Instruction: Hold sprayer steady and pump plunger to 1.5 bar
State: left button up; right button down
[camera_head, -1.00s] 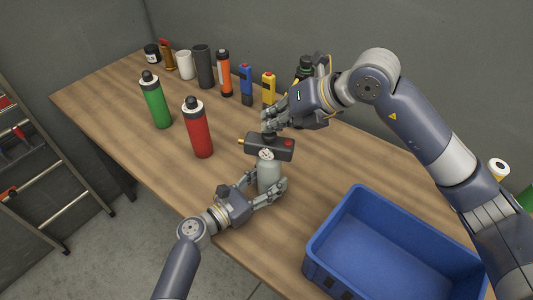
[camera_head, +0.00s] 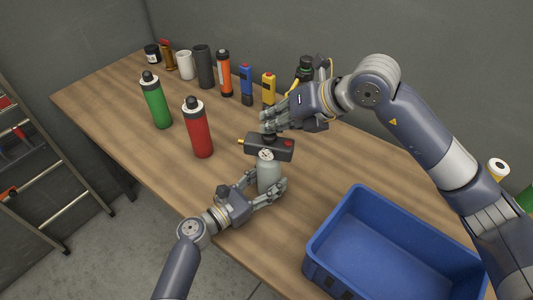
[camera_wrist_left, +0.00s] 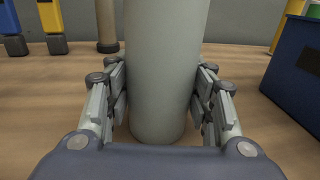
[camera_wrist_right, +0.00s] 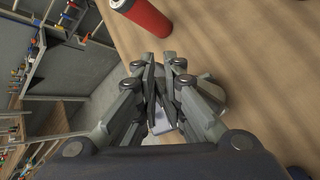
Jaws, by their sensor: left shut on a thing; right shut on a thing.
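The sprayer (camera_head: 269,178) stands upright on the workbench, with a pale grey-green body and a dark head (camera_head: 279,149) carrying a yellow nozzle and a red button. Its round white gauge (camera_head: 266,155) faces the head camera, but its reading is too small to tell. My left gripper (camera_head: 270,188) is shut around the lower body; the left wrist view shows the body (camera_wrist_left: 163,75) between both fingers. My right gripper (camera_head: 267,123) is shut on the dark plunger (camera_head: 269,136) above the head. Its fingers largely hide the plunger in the right wrist view.
A blue crate (camera_head: 325,225) stands at the right of the workbench (camera_head: 120,105). A red bottle (camera_head: 199,130) and a green bottle (camera_head: 156,103) stand left of the sprayer. Several containers and tools line the back edge. Bare wood lies between the red bottle and sprayer.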

jog(key=shift+s+f, duration=0.2)
jog(key=shift+f, duration=0.3)
jog(key=shift+s+f, duration=0.15)
jog(key=shift+f, duration=0.3)
notch_tip(320, 180, up, 2)
jog(key=shift+a+r, duration=0.1)
jog(key=shift+a, duration=0.05)
notch_tip(320, 180, up, 4)
jog(key=shift+w+f, duration=0.15)
jog(key=shift+f, duration=0.1)
jog(key=shift+r, duration=0.4)
dwell(0.9)
